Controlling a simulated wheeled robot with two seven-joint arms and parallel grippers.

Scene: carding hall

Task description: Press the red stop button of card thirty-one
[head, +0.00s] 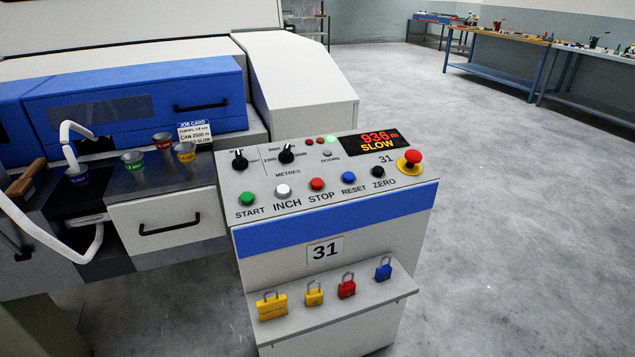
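The red stop button (317,184) sits in the front row of the sloped control panel (262,172), above the printed word STOP. The white INCH button (283,191) is to its left and the blue RESET button (348,177) to its right. The panel carries the number 31, and a plate (325,250) on its front also reads 31. A larger red mushroom button (413,156) on a yellow base is at the panel's right end. The display (375,141) reads 936 m and SLOW. Neither of my grippers is in view.
A ledge (340,307) below the panel juts forward and holds yellow, red and blue padlocks. Open grey floor (510,210) lies to the right; workbenches (495,78) stand far back.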

